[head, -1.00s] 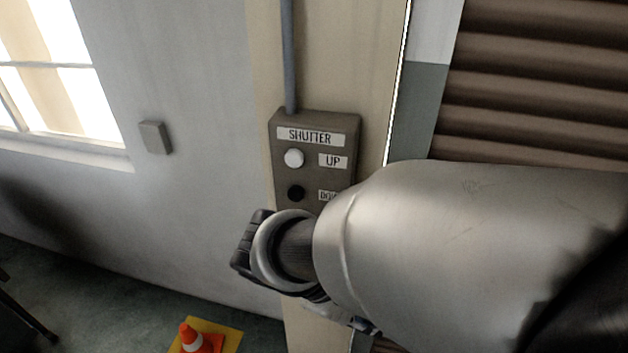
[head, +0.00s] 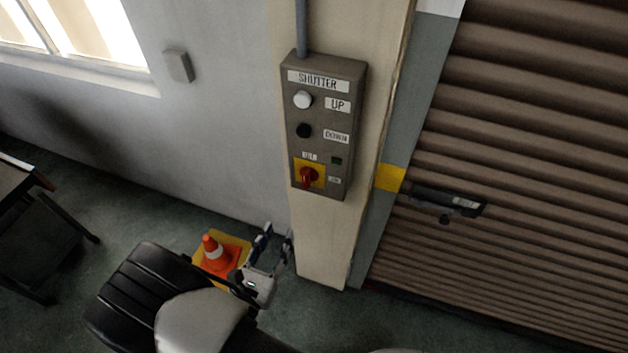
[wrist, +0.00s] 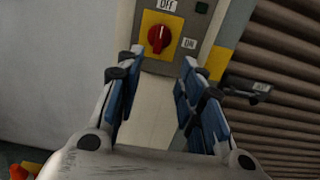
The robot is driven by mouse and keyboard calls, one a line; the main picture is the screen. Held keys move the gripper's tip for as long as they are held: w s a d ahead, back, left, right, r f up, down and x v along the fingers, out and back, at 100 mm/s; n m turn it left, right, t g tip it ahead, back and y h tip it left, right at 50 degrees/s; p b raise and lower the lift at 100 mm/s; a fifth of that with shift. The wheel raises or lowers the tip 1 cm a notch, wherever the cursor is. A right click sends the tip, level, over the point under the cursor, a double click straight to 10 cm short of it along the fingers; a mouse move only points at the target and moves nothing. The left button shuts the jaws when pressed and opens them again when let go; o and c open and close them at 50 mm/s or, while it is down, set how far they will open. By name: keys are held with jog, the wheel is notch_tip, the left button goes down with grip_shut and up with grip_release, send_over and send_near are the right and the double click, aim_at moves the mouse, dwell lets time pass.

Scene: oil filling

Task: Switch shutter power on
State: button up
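The grey shutter control box (head: 322,120) is fixed to the cream pillar. Its red rotary knob (head: 308,177) sits on a yellow plate near the bottom. In the wrist view the knob (wrist: 158,39) lies just beyond my fingertips, with its ridge roughly upright, toward the OFF label (wrist: 166,5). The ON label (wrist: 189,43) is to its right. A dark green indicator (wrist: 202,8) is above right. My gripper (head: 275,238) is below and left of the box in the head view. It is open and empty, with blue-padded fingers (wrist: 163,62) apart, and does not visibly touch the knob.
The box also carries a white UP button (head: 302,100) and a black DOWN button (head: 303,130). The brown roller shutter (head: 520,150) is at right, with a dark handle (head: 440,199). An orange cone (head: 216,254) stands on the floor behind my arm. A dark table (head: 22,185) is at left.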

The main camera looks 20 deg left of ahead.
aim_at(305, 182)
jog(key=w, duration=0.5)
jog(key=w+d, duration=0.1)
jog(key=w, duration=1.1)
jog(key=shift+w+d+p, duration=0.1)
jog(key=shift+d+p, duration=0.05)
jog(key=shift+p, duration=0.25)
grip_shut()
